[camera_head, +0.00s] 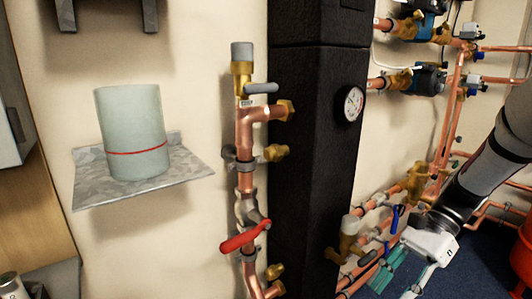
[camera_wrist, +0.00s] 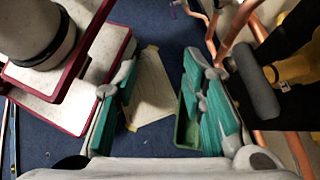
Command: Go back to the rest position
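My gripper (camera_head: 385,275) is at the lower right of the head view, beside the copper pipes, pointing down. In the wrist view my gripper (camera_wrist: 160,112) has its two teal-padded fingers well apart. Nothing is held between them. The blue floor and a pale sheet (camera_wrist: 153,88) lying on it show through the gap. The fingertips are partly cut off or crowded by pipework in the head view.
Copper pipes with a red-handled valve (camera_head: 245,238) run up the wall beside a black column (camera_head: 312,130) bearing a gauge (camera_head: 353,104). A grey-green cylinder (camera_head: 132,125) stands on a metal shelf (camera_head: 190,168). Pipes and a grey handle (camera_wrist: 254,82) are close right of my gripper.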

